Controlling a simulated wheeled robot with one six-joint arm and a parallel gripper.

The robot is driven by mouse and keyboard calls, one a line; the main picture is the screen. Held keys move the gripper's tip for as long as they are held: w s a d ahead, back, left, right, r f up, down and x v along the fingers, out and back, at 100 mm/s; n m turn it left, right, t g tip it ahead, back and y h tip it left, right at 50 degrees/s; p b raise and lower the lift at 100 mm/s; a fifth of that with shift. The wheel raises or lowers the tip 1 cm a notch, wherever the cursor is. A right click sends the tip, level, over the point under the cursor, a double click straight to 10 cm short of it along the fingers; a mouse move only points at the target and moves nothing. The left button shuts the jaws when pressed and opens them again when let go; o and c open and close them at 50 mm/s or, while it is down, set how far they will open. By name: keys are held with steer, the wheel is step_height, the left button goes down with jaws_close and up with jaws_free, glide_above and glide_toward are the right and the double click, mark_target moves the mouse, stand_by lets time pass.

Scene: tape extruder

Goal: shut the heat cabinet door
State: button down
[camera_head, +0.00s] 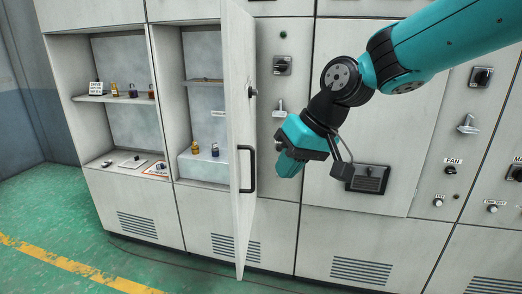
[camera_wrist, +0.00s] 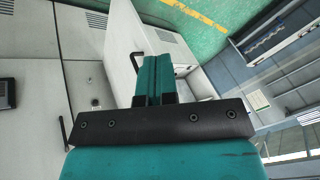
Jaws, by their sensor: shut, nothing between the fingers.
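The heat cabinet door (camera_head: 239,120) stands open in the head view, swung out from the cabinet front and seen nearly edge-on. It has a black bar handle (camera_head: 252,170) and a dark knob above that. The cabinet opening is to its left. My gripper (camera_head: 288,165) is to the right of the door, on the side with the handle, and looks apart from it. Its fingers are shut and empty.
Open shelves (camera_head: 118,98) with small bottles and padlocks are at the left. A closed cabinet front with switches and a dark vented box (camera_head: 367,178) is at the right. The green floor (camera_head: 60,220) with a yellow line is clear at the lower left.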

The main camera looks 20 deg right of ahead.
steer(key=w+d+m+t, duration=0.25)
steer(key=w+d, duration=0.65)
steer(key=w, duration=0.5)
steer(key=w+a+f+p, duration=0.5)
steer(key=a+f, duration=0.2)
steer(key=a, duration=0.1)
steer(key=shift+w+f+m, duration=0.15)
steer(key=shift+f+m, duration=0.25)
steer(key=shift+m, duration=0.05)
steer(key=shift+a, duration=0.1)
